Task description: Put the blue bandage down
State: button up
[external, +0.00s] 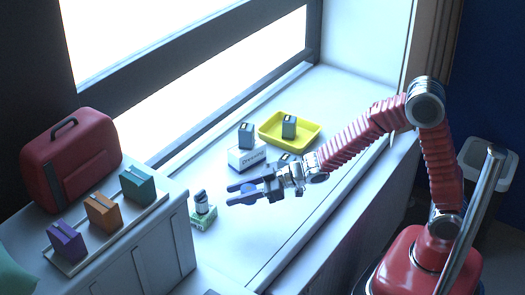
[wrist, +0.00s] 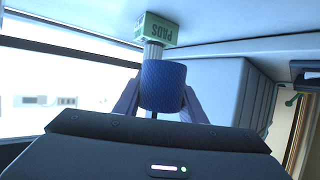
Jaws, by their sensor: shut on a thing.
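The blue bandage (wrist: 163,87) is a textured roll between the two fingers of my gripper (wrist: 160,105) in the wrist view. My gripper is shut on it. In the external view my gripper (external: 243,194) hangs over the white sill, and the bandage is hard to tell from the bluish fingers there. A green box marked PADS (external: 203,218) stands on the sill to the left of my gripper, with a grey roll (external: 200,202) on top. The box also shows beyond the bandage in the wrist view (wrist: 155,28), upside down.
A white Dressing box (external: 247,158) with a small grey box on it stands behind my gripper. A yellow tray (external: 309,135) holds another grey box. A red case and a tray of purple, orange and teal boxes are on the left cabinet. The sill's front is clear.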

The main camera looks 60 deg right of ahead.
jog(key=s+d+n+g+y, duration=0.1)
jog(key=s+d, duration=0.3)
jog(key=s, duration=0.1)
jog(key=shift+f+n+y, duration=0.3)
jog(key=shift+f, duration=0.15)
jog(key=shift+s+d+f, duration=0.1)
send_over(259, 224)
jog(key=shift+f, duration=2.85)
jog(key=shift+f, duration=2.05)
jog(key=shift+f, duration=0.1)
